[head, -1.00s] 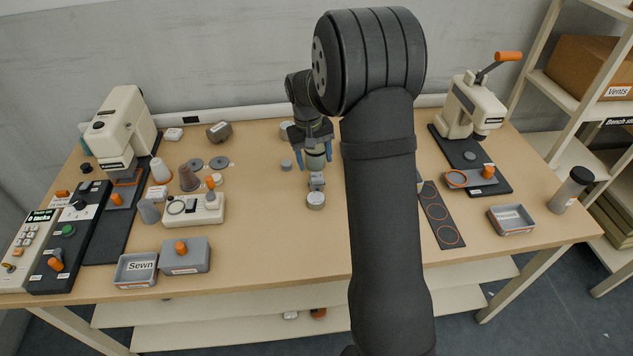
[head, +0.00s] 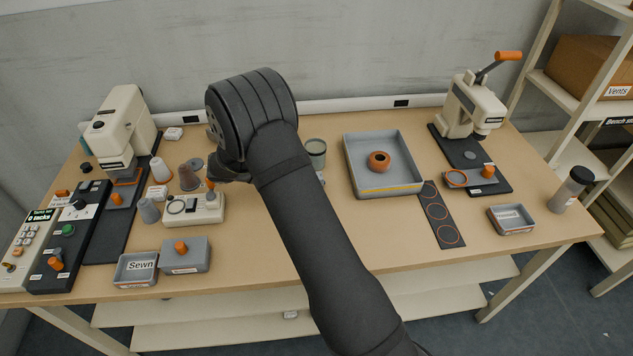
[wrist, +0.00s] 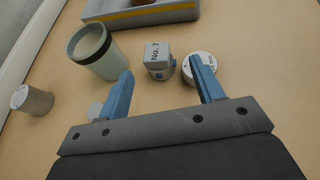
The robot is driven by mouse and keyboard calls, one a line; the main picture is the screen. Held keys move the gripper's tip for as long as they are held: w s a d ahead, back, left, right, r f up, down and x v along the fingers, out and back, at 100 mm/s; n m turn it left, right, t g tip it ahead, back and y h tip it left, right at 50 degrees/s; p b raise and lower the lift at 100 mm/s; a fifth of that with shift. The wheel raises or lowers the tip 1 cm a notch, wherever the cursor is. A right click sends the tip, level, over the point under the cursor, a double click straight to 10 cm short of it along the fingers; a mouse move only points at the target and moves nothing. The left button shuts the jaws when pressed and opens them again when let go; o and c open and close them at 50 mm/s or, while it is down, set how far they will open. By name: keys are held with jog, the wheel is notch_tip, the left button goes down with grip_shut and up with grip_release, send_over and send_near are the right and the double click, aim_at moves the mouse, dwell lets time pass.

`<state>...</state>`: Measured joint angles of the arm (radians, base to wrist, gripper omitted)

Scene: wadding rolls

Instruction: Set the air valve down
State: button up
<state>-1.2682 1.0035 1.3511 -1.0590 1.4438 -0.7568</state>
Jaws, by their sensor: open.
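Nothing is seen held. A white-topped round piece (wrist: 199,67) is partly hidden behind the right finger. In the head view my arm hides the fingers and most of this spot.
A dark-rimmed cup (wrist: 93,50) stands left of the block; it shows in the head view (head: 316,150). A small grey cylinder (wrist: 32,100) is farther left.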

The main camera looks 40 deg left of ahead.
jog(key=x, duration=0.4)
jog(key=shift+w, duration=0.5)
jog(key=shift+c, duration=0.4)
jog(key=c, duration=1.2)
